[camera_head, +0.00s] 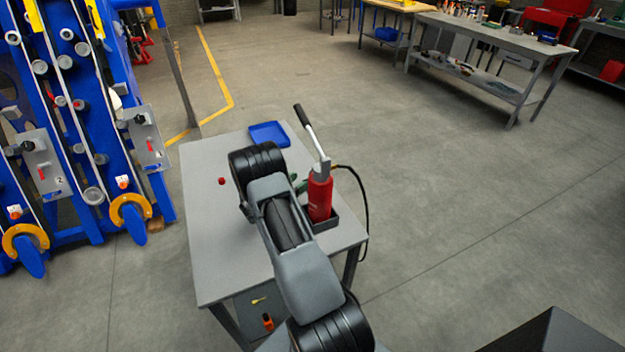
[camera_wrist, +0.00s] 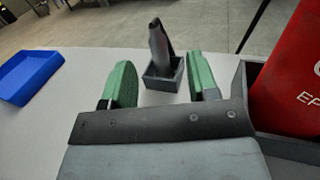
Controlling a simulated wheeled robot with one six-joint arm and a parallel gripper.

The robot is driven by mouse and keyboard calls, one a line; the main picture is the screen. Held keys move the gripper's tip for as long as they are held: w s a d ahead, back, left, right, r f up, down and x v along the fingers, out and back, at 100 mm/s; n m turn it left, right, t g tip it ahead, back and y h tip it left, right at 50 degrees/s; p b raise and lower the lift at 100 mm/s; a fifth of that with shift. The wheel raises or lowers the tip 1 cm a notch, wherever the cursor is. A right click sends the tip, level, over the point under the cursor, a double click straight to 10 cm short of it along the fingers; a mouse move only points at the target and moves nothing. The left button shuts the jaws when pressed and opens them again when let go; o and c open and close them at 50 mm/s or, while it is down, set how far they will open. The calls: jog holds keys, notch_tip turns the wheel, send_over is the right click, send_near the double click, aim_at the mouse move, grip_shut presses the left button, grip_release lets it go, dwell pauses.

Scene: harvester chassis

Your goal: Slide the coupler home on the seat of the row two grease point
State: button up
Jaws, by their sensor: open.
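My gripper (camera_wrist: 160,78) is open, its two green fingers apart, above the grey table. A dark, tapered piece that looks like the coupler (camera_wrist: 158,45) stands slightly tilted in a small grey holder (camera_wrist: 163,82). It shows between the fingers, beyond their tips, and nothing is gripped. In the head view my arm hides it, and only a bit of green finger shows. Two grey plates with red marks stand on the blue harvester frame at left. The left plate (camera_head: 38,158) seems to read 2; the right plate's (camera_head: 147,138) number is unclear. No grease point seat can be made out.
A red grease pump (camera_head: 320,198) with a lever and black hose (camera_head: 366,200) stands in a dark tray at the table's right. A blue tray (camera_head: 268,134) and red cap (camera_head: 221,181) lie on the table (camera_head: 215,260). Open floor separates table and harvester frame (camera_head: 75,110).

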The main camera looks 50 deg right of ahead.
aim_at(312, 171)
jog(key=shift+s+d+p, duration=0.1)
jog(key=shift+d+p, duration=0.8)
jog(key=shift+d, duration=2.7)
grip_shut()
